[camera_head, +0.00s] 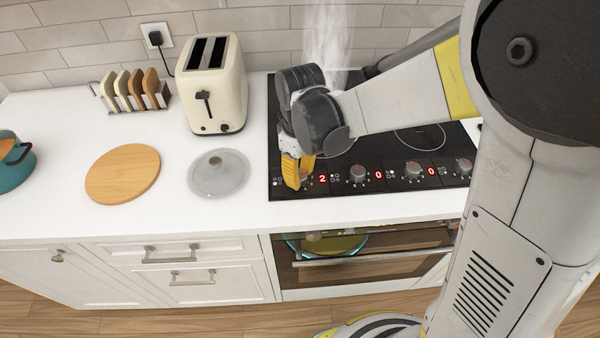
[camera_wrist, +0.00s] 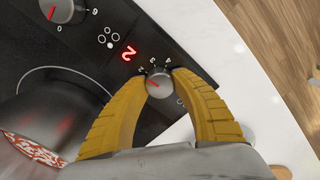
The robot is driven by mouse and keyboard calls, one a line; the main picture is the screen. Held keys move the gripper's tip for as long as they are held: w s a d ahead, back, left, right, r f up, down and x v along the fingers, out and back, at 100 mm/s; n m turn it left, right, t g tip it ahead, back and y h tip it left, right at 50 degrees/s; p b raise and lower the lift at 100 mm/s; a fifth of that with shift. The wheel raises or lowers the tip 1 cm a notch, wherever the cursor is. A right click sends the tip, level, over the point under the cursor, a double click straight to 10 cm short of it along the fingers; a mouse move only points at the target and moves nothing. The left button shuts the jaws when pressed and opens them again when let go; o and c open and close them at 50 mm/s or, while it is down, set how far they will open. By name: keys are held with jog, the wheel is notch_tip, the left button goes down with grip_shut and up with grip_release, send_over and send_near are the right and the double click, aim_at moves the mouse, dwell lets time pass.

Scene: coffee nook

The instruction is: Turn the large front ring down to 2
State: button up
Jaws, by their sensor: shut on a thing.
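The grey knob (camera_wrist: 158,88) sits between the two yellow fingers of my gripper (camera_wrist: 162,77) in the wrist view. Its red pointer mark and the white numbers around it show there. The red display (camera_wrist: 129,53) beside this knob reads 2; it also reads 2 in the head view (camera_head: 322,179). In the head view my gripper (camera_head: 297,178) is at the front left of the black hob (camera_head: 277,125), shut on the leftmost knob, which is mostly hidden there by the fingers. Part of the hob is behind my arm.
Other knobs (camera_head: 357,174) stand to the right along the front, with displays (camera_head: 378,175) reading 0. Steam (camera_head: 328,40) rises behind my arm. A toaster (camera_head: 217,85), toast rack (camera_head: 166,97), grey lid (camera_head: 219,180) and wooden board (camera_head: 123,175) stand left of the hob.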

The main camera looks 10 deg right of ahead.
aim_at(300, 174)
dwell(0.4)
jog(key=o, duration=1.2)
notch_tip(300, 174, up, 12)
